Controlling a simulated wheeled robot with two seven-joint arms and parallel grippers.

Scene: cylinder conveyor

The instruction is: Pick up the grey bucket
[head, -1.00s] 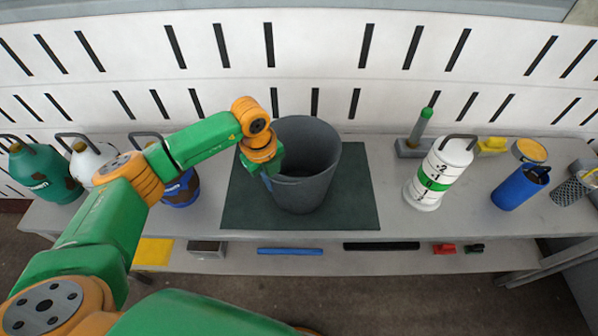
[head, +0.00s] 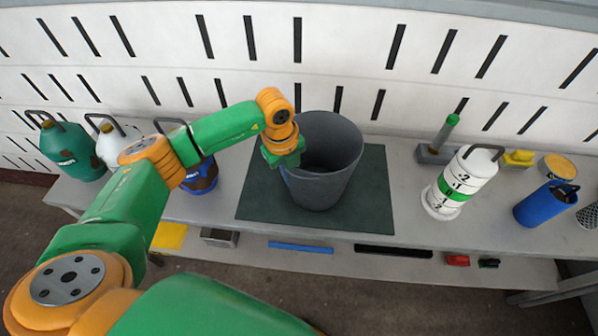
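The grey bucket (head: 325,185) stands upright and open at the top on a dark green mat (head: 262,205) in the middle of the table. My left arm reaches in from the left. My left gripper (head: 284,165) is at the bucket's left rim, pointing down. Its fingertips are small and partly hidden against the bucket wall, so I cannot tell whether they are open or shut on the rim. My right gripper is not in view.
Green (head: 72,152), white (head: 110,148) and blue (head: 203,178) containers stand left. A white canister (head: 462,180), a blue cylinder (head: 540,203) and a green-handled tool (head: 445,133) stand right. Small items lie on the lower shelf (head: 345,262). A slotted wall (head: 350,60) rises behind.

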